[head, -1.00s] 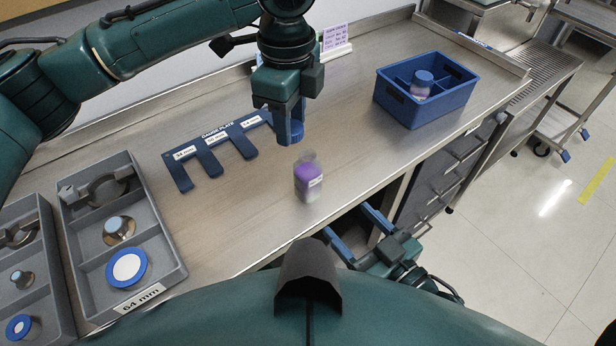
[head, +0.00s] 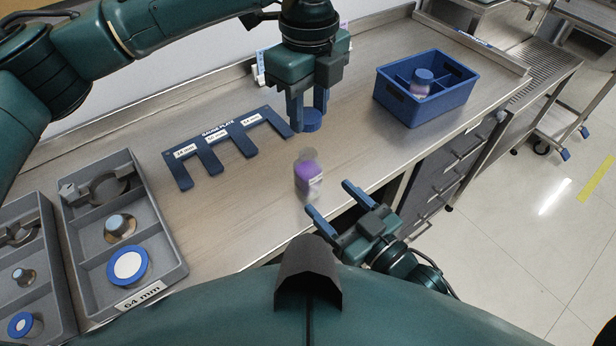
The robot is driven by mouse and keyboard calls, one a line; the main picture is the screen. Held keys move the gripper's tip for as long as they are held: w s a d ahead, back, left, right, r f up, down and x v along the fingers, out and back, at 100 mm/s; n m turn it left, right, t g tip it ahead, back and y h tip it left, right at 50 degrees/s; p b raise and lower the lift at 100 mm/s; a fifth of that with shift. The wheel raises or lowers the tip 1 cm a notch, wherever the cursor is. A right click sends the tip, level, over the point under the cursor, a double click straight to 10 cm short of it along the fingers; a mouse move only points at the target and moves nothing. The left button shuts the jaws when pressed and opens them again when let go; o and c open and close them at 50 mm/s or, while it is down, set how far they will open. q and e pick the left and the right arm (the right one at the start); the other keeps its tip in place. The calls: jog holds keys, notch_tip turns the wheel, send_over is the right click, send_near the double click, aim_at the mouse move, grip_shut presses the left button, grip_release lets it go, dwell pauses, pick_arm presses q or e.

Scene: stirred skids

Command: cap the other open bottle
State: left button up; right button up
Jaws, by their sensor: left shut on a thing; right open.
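An uncapped clear bottle with purple contents (head: 308,180) stands on the steel bench near its front edge. My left gripper (head: 309,112) is shut on a blue cap (head: 311,122) and holds it behind the bottle in the picture, apart from it. My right gripper (head: 331,198) is open and empty. Its two fingers point at the bottle from the front right; they look short of it. Another bottle with a blue cap (head: 423,76) stands in the blue divided crate (head: 425,113).
A blue gauge plate (head: 213,166) lies behind and left of the bottle. Two grey trays, one marked 64 mm (head: 176,262), hold rings, metal pieces and blue-rimmed discs at the left. The bench between bottle and crate is clear.

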jog(key=x, duration=0.8)
jog(key=shift+c, duration=0.4)
grip_shut()
pick_arm(q)
send_over(309, 154)
jog(key=shift+f, duration=2.5)
jog(key=shift+f, duration=0.1)
jog(key=shift+f, duration=0.8)
jog(key=shift+f, duration=0.55)
